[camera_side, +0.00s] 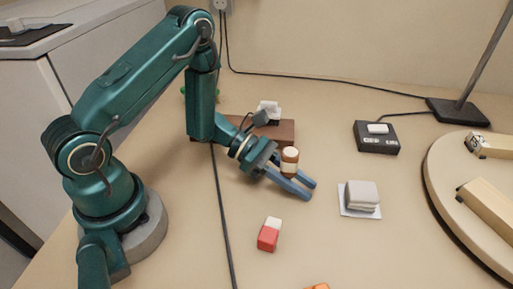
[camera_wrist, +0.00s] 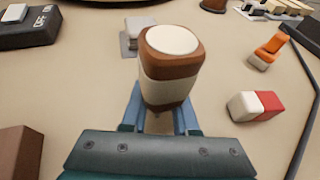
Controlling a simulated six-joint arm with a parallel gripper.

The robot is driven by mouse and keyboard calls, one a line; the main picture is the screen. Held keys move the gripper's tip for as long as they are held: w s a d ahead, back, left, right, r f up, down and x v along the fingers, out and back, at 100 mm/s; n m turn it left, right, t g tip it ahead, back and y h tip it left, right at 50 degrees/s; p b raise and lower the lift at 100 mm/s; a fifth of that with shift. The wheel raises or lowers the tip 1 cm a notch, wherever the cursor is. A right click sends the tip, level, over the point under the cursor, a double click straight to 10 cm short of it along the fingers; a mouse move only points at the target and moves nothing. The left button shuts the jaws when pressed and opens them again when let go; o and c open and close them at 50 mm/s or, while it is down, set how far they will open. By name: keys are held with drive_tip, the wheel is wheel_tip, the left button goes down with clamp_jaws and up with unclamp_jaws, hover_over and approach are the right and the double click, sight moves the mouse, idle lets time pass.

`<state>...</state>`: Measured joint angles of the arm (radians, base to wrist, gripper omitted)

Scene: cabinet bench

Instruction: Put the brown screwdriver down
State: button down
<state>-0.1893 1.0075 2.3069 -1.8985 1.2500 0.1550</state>
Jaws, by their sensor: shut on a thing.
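My gripper (camera_side: 309,190) is shut on the brown screwdriver (camera_side: 289,160), a chunky upright brown piece with a cream band. It also shows in the wrist view (camera_wrist: 172,65), where its pale round top faces the camera and it stands between the blue fingers (camera_wrist: 159,121). Only this thick, handle-like part shows; no shaft can be made out. The fingers tilt down toward the bench. Whether the screwdriver's lower end touches the bench is hidden.
A red-and-white block (camera_side: 269,234) lies in front, with an orange piece (camera_wrist: 265,51) beyond it. A grey block sits on a white plate (camera_side: 345,211) to the right.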

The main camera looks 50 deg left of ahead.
drive_tip(key=shift+f, duration=0.25)
drive_tip(key=shift+f, duration=0.1)
drive_tip(key=c, duration=0.7)
unclamp_jaws()
